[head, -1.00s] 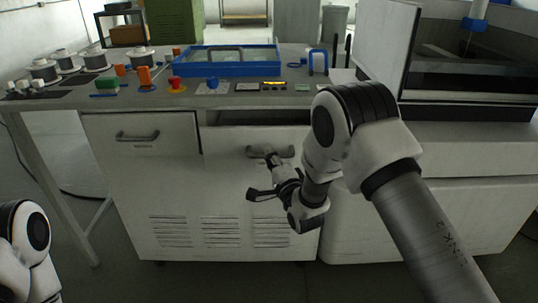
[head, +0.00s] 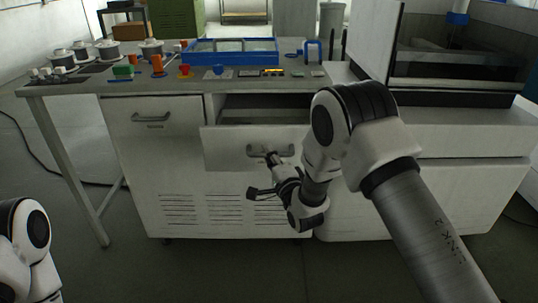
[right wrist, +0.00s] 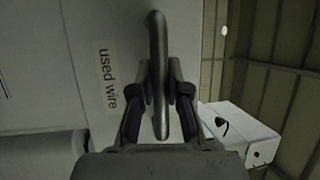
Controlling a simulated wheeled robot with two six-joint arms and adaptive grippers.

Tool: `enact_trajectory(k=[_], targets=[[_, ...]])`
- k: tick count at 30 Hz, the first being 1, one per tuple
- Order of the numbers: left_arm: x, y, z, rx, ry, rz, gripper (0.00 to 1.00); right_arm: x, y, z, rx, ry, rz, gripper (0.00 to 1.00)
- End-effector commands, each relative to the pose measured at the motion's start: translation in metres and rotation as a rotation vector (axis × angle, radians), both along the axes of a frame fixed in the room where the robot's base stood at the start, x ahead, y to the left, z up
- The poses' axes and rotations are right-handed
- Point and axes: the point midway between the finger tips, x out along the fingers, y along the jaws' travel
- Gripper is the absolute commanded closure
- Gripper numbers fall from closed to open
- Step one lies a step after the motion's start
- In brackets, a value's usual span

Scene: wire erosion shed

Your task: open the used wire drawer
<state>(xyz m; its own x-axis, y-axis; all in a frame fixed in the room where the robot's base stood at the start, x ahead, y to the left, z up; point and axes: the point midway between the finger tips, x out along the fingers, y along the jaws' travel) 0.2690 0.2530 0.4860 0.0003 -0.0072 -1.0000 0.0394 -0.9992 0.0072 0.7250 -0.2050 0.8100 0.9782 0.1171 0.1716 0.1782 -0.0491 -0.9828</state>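The used wire drawer (head: 222,148) is partly pulled out of the grey cabinet, and its dark inside shows above the front. Its bar handle (head: 286,151) is on the drawer front. My right gripper (head: 272,158) is at this handle. In the right wrist view the handle (right wrist: 157,40) runs between the two fingers of the gripper (right wrist: 160,92), which close on it from both sides. The label "used wire" (right wrist: 107,80) shows beside the handle. My left gripper is out of view; only part of my left arm shows at the lower left.
A closed cabinet door (head: 150,160) with its own handle is left of the drawer. The worktop above holds a blue frame (head: 232,60), wire spools (head: 108,50) and small parts. A large machine (head: 450,130) stands at the right. The floor in front is clear.

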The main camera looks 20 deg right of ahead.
Motion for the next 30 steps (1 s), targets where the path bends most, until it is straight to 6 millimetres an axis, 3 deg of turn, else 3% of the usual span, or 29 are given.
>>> enact_trajectory(k=[1,3,14,17,27,30], targets=[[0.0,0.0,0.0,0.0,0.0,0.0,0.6,0.0,0.0,-0.001,0.0,0.001,-0.001,0.82],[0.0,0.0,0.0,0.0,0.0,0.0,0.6,0.0,0.0,-0.001,0.0,0.001,-0.001,0.59],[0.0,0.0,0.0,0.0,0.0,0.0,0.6,-0.003,-0.001,-0.001,0.0,0.002,-0.001,0.59],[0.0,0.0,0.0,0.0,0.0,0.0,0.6,-0.016,-0.002,-0.004,0.0,0.004,-0.001,0.59],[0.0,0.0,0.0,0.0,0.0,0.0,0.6,-0.097,-0.012,-0.018,0.001,0.006,-0.001,0.59],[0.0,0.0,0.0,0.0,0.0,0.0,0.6,-0.111,-0.013,-0.021,0.001,0.004,-0.001,0.59]])
